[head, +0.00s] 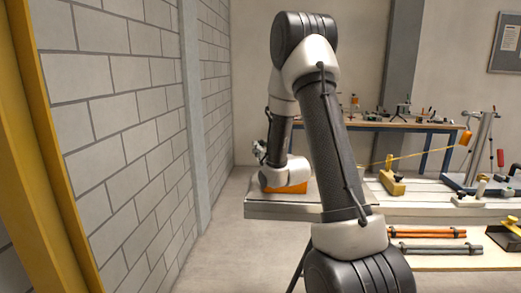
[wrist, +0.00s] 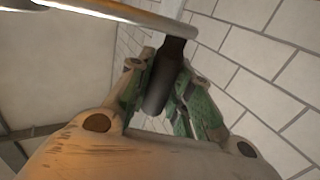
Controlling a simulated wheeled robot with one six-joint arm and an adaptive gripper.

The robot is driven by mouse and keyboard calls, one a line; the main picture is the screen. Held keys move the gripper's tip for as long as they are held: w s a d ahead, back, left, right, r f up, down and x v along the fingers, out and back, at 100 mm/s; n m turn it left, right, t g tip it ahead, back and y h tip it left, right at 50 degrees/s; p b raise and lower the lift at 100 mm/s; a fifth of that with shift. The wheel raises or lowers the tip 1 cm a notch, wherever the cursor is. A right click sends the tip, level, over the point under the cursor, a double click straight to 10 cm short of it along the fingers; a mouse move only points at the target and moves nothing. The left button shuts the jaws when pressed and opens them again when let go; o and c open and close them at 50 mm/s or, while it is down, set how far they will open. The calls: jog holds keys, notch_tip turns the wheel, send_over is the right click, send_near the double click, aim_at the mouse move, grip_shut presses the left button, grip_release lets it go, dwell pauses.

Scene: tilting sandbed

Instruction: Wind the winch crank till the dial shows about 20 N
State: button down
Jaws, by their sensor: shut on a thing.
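My gripper (wrist: 168,78) is shut on the dark crank handle (wrist: 166,82), which sits between its green-padded fingers in the wrist view. A metal crank bar (wrist: 130,14) runs across the top of that view and meets the handle's upper end. In the head view my gripper (head: 259,152) is small, at the left end of the bench, and my arm partly hides this area. An orange body (head: 286,188), seemingly the winch, shows below my wrist. No dial reading can be made out in either view.
A pale bench (head: 285,209) carries a yellow block (head: 391,183) and a slanting metal post (head: 482,146). A yellow line (head: 412,156) rises rightward toward an orange piece (head: 465,138). A block wall (head: 120,130) stands close on the left. Rods lie on a lower shelf (head: 455,262).

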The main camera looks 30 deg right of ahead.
jog(key=w+d+m+h, duration=0.1)
jog(key=w+m+h, duration=0.1)
jog(key=h, duration=0.1)
jog(key=shift+w+d+g+h, duration=0.3)
jog(key=shift+w+d, duration=0.05)
jog(key=c, duration=1.3)
grip_release()
jog(key=shift+s, duration=0.1)
jog(key=v, duration=0.7)
jog(key=shift+s+a, duration=0.1)
jog(key=shift+s, duration=0.05)
